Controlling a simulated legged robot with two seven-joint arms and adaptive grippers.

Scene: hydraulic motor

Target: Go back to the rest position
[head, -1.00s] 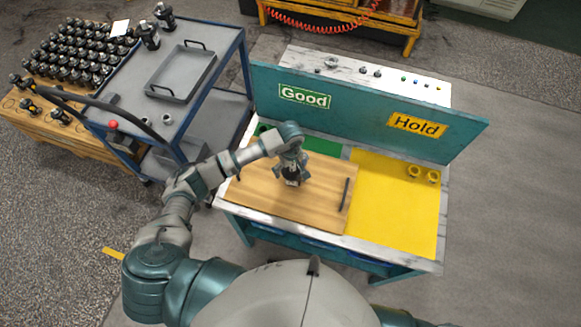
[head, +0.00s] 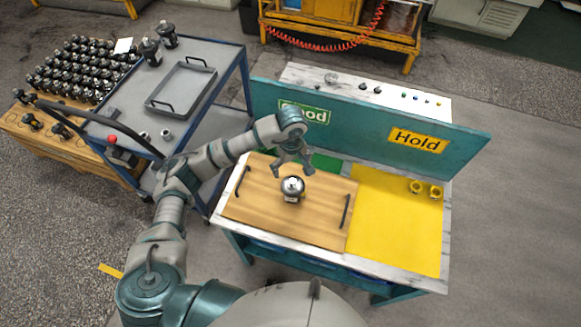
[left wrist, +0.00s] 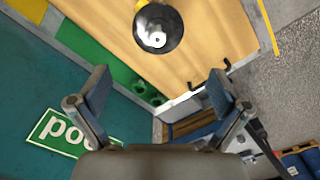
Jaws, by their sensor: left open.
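My left gripper (head: 292,170) is open and empty, raised above the workbench. In the head view it is just behind a black motor with a silver top (head: 292,188). The motor stands upright on the wooden board (head: 250,209) and is apart from the fingers. In the left wrist view the two fingers (left wrist: 152,100) are spread wide with nothing between them. That view shows the motor (left wrist: 158,28) on the board beyond the fingertips. My right gripper is not in view.
The teal back panel (head: 372,124) with Good and Hold signs stands close behind the gripper. The yellow area (head: 395,220) holds two yellow rings at its right. A blue cart (head: 200,120) with a grey tray (head: 181,88) stands left. Beyond it, a wooden pallet (head: 70,148) carries many motors.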

